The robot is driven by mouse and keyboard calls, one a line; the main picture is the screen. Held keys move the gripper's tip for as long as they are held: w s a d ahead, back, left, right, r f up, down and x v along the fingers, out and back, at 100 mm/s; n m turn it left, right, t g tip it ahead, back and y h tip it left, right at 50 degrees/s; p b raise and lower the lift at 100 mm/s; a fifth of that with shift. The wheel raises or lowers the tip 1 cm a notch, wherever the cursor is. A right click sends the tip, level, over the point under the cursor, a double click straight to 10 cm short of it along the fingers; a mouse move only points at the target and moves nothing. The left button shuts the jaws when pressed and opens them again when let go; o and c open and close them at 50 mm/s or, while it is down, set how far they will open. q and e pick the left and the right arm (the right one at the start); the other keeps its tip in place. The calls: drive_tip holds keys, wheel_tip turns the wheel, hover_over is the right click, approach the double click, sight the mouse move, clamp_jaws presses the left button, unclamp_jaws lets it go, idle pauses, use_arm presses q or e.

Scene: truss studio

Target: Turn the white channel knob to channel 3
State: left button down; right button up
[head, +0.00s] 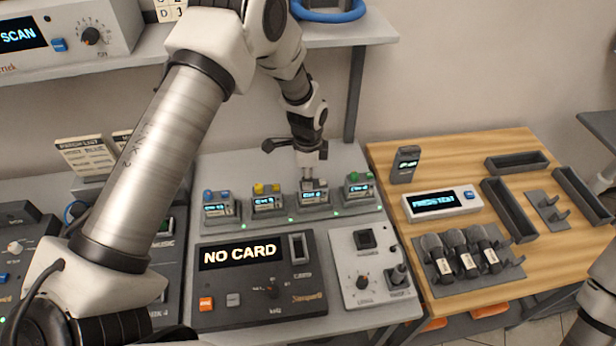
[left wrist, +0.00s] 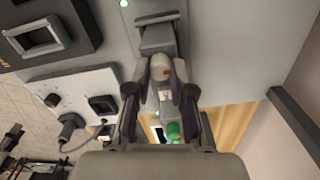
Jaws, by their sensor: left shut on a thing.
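Several small grey channel boxes stand in a row on the sloped grey panel, with blue, yellow and green knobs on the others. My left gripper (head: 312,180) points down onto the third box from the left (head: 313,198) and is shut on its white channel knob. The knob is mostly hidden in the head view. In the left wrist view, the pale knob (left wrist: 161,68) sits between the fingers of the left gripper (left wrist: 162,85). The box's small blue display is lit, but I cannot read its channel number for sure. My right gripper is not in view.
The yellow knob (head: 266,188) and green knob (head: 354,177) are close on either side. A dark console (head: 262,303) reading NO CARD lies in front. A wooden table (head: 460,145) with microphones and trays is at right. A shelf (head: 345,33) hangs above.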

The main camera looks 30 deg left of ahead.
use_arm(q)
drive_tip(key=n, duration=0.4)
drive_tip(key=shift+s+f+n, duration=0.2)
drive_tip(key=shift+n, duration=0.1)
drive_tip(key=n, duration=0.3)
drive_tip(key=shift+a+n, duration=0.1)
drive_tip(key=shift+n, duration=0.2)
drive_tip(key=n, duration=0.8)
drive_tip(key=shift+n, duration=0.3)
drive_tip(key=shift+w, duration=0.1)
